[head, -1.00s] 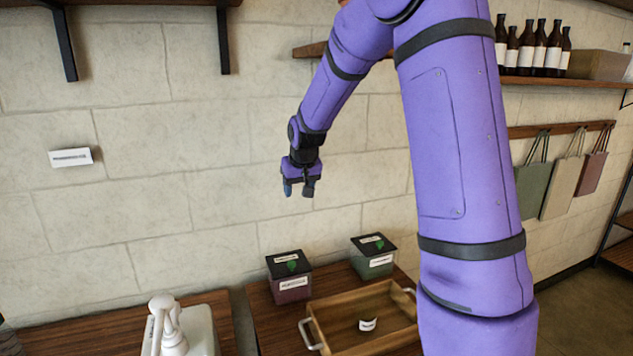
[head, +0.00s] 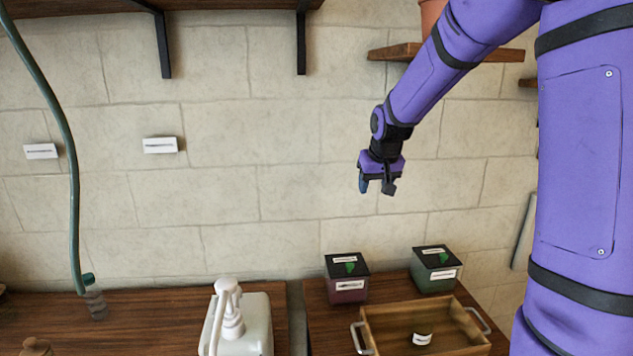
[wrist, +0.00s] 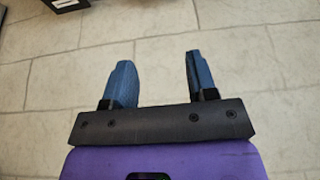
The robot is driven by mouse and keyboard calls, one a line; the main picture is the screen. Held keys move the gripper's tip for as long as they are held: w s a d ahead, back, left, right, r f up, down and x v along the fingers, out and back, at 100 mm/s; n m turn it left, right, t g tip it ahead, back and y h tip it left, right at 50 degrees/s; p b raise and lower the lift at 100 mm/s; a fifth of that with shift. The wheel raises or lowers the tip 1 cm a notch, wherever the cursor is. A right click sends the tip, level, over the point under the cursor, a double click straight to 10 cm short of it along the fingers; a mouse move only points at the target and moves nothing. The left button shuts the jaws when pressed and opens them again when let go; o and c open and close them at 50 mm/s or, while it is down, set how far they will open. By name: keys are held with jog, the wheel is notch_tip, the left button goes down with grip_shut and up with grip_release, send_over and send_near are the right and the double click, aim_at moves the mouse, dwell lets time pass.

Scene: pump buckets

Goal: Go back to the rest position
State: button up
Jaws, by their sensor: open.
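My gripper (head: 377,187) hangs in the air in front of the stone wall, above the right-hand table, with its fingers pointing down. In the wrist view my gripper (wrist: 156,80) has its two blue fingers apart with nothing between them. My purple arm fills the right side of the head view and hides part of the wall and shelves.
Two lidded boxes, one maroon (head: 347,291) and one green (head: 451,279), stand behind a wooden tray (head: 378,325) holding a small labelled item (head: 422,339). A white pump container (head: 258,325) stands left. A green hose (head: 66,140) hangs at far left.

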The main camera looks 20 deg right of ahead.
jog(key=s+a+r+n, duration=0.1)
jog(key=s+a+r, duration=0.3)
jog(key=s, duration=0.4)
jog(key=s+a+r, duration=0.3)
jog(key=s+r, duration=0.2)
jog(key=s, duration=0.3)
jog(key=s+a, duration=0.1)
jog(key=s, duration=0.6)
jog(key=s+a+n+y, duration=0.1)
jog(key=s+a, duration=0.1)
jog(key=s, duration=0.6)
jog(key=shift+s+a+t, duration=0.3)
